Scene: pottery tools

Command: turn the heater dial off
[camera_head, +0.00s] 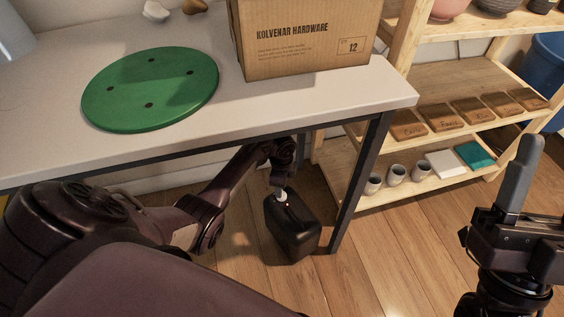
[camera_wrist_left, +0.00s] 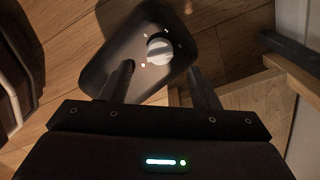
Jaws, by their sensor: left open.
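The heater (camera_head: 293,228) is a small black box standing on the wooden floor under the table. Its white round dial (camera_head: 282,197) is on its top face. In the left wrist view the dial (camera_wrist_left: 159,51) has a raised bar across it and small pale marks around it on the dark panel (camera_wrist_left: 112,54). My left gripper (camera_wrist_left: 161,67) is open, with one finger on each side of the dial's line and the dial just beyond the tips. I see no contact. In the head view my left gripper (camera_head: 281,184) is just above the heater. My right gripper (camera_head: 520,150) points up at the far right.
The white table (camera_head: 240,112) hangs over my left arm, with its dark leg (camera_head: 361,180) right of the heater. On it are a green disc (camera_head: 150,88) and a cardboard box (camera_head: 305,40). A wooden shelf (camera_head: 460,82) with cups and tiles stands right. The floor in front is clear.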

